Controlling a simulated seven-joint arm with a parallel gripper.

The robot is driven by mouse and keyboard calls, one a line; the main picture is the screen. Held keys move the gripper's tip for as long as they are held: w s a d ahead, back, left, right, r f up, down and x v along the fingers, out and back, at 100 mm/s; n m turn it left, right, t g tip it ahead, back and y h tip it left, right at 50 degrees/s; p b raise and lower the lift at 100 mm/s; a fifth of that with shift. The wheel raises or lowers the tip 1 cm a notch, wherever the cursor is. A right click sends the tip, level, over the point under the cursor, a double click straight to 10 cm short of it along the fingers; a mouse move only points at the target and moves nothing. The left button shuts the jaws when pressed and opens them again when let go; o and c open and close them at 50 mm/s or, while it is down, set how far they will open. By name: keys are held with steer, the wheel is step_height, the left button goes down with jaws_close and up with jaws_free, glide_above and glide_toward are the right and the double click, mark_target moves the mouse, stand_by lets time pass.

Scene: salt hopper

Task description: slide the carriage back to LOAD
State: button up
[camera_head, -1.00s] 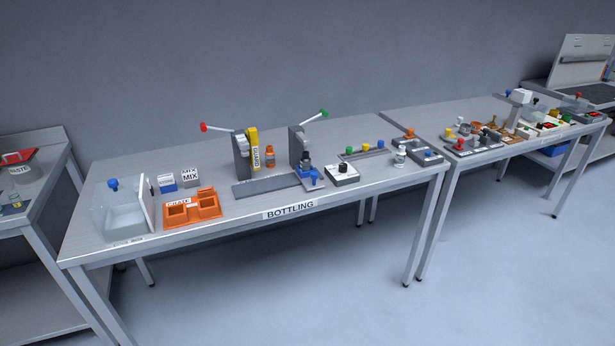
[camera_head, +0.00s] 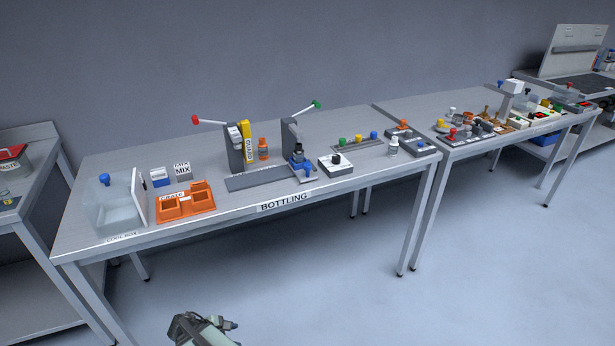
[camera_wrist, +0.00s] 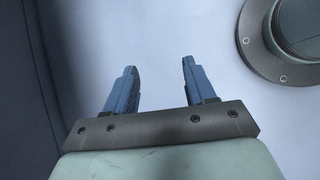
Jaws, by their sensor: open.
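A blue carriage (camera_head: 303,167) with a dark piece on it sits at the right end of a grey track (camera_head: 255,178) on the bottling table, beneath the press with the green-knobbed lever (camera_head: 317,104). A LOAD mark is too small to make out. My gripper (camera_wrist: 158,70) is open and empty in the wrist view, with its two blue-grey fingers apart over pale floor. In the head view, part of my arm shows at the bottom edge, in front of and below the table, well away from the carriage.
An orange crate (camera_head: 187,206) and a clear box (camera_head: 117,212) are further left.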

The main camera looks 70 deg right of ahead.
steer(key=d+r+n+h, duration=0.1)
steer(key=d+r, duration=0.3)
steer(key=d, duration=0.2)
steer(key=d+r+n+h, duration=0.1)
steer(key=d+r+h, duration=0.1)
steer(key=d+r, duration=0.4)
steer(key=s+d+r+n+g+h, duration=0.3)
steer(key=s+d+r, duration=0.2)
steer(key=d+r, duration=0.75)
steer(key=s+d+r+n+g+h, duration=0.25)
steer(key=s+d+r, duration=0.25)
steer(key=d+r, duration=0.75)
steer(key=m+g+y, duration=0.2)
steer(key=m+g, duration=0.1)
steer(key=m, duration=0.2)
glide_toward(308, 165)
steer(key=x, duration=0.2)
steer(key=shift+s+d+f, duration=0.15)
steer(key=shift+s+d, duration=0.05)
steer(key=shift+d, duration=0.1)
steer(key=shift+d+m, duration=0.1)
steer(key=shift+m, duration=0.15)
steer(key=shift+x, duration=3.6)
jaws_close()
